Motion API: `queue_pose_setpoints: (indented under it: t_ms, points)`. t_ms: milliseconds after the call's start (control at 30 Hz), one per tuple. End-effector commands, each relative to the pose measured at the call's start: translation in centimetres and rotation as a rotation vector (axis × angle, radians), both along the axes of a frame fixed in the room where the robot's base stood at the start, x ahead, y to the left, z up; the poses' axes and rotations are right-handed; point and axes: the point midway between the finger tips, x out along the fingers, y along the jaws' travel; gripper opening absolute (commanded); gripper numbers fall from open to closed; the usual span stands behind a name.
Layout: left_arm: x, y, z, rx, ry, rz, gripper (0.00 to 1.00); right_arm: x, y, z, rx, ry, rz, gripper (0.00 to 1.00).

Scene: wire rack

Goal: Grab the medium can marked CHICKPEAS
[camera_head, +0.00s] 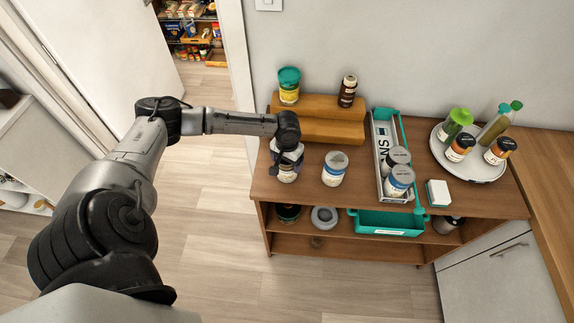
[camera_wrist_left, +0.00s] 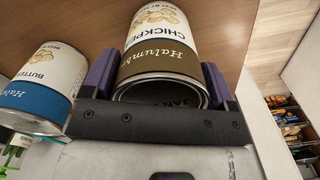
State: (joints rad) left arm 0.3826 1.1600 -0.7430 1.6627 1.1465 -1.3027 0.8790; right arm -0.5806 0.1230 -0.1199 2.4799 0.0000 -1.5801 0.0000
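The can marked CHICKPEAS (camera_wrist_left: 160,48), white with a brown band, sits between the two fingers of my left gripper (camera_wrist_left: 160,75) in the left wrist view. The fingers flank it with no gap visible on either side, so the gripper looks shut on it. In the head view my left gripper (camera_head: 287,155) is over this can (camera_head: 287,174) at the left end of the wooden shelf top. The can appears upright and at the surface; whether it touches the wood is hidden. My right gripper is not in view.
A blue-banded can (camera_head: 334,170), marked BUTTER in the wrist view (camera_wrist_left: 45,80), stands close beside the held can. A wooden step (camera_head: 325,130) lies behind. A teal-edged basket (camera_head: 380,150) with cans and a turntable (camera_head: 480,168) with bottles are to the right.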

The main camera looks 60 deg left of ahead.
Motion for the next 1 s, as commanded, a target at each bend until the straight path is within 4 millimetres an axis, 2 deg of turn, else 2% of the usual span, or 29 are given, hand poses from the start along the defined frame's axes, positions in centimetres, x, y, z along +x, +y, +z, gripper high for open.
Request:
queue_pose_setpoints:
  t_ms: [67,400,767,1000]
  points:
    - [0.0,0.0,0.0,0.000,0.000,0.000,0.72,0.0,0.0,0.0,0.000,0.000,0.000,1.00]
    - [0.0,0.0,0.0,0.000,0.000,0.000,0.40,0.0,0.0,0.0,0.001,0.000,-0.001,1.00]
    - [0.1,0.1,0.5,0.000,-0.002,0.001,0.39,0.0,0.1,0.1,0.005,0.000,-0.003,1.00]
    - [0.1,0.1,3.0,0.001,-0.004,0.001,0.39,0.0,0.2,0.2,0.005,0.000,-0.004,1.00]
